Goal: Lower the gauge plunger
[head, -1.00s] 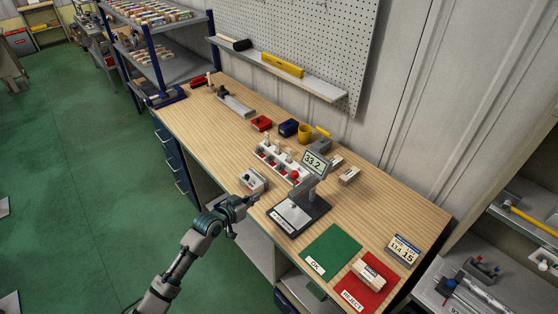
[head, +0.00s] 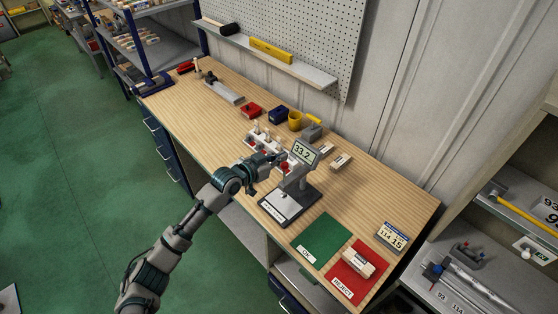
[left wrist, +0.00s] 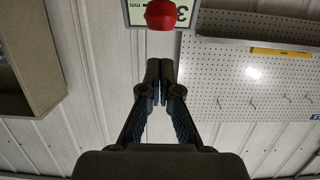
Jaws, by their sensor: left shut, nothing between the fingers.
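The gauge (head: 304,151) stands on the workbench, its display showing what looks like 33.2, above a grey base (head: 283,206) with a pale label. Its red plunger knob (head: 284,167) is beside the display. My left gripper (head: 279,157) reaches over the bench from the left, close to the knob; the head view does not show clearly whether they touch. In the left wrist view, the left gripper (left wrist: 160,85) has its fingers together and empty. The red knob (left wrist: 160,14) is beyond the fingertips at the top, in front of the display (left wrist: 186,14). My right gripper is out of view.
A green OK mat (head: 322,238) and a red REJECT mat (head: 349,286) holding a block (head: 358,262) lie at the near right. A rack with several white-topped pieces (head: 262,140) is behind my left gripper. A yellow cup (head: 295,121) stands further back.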

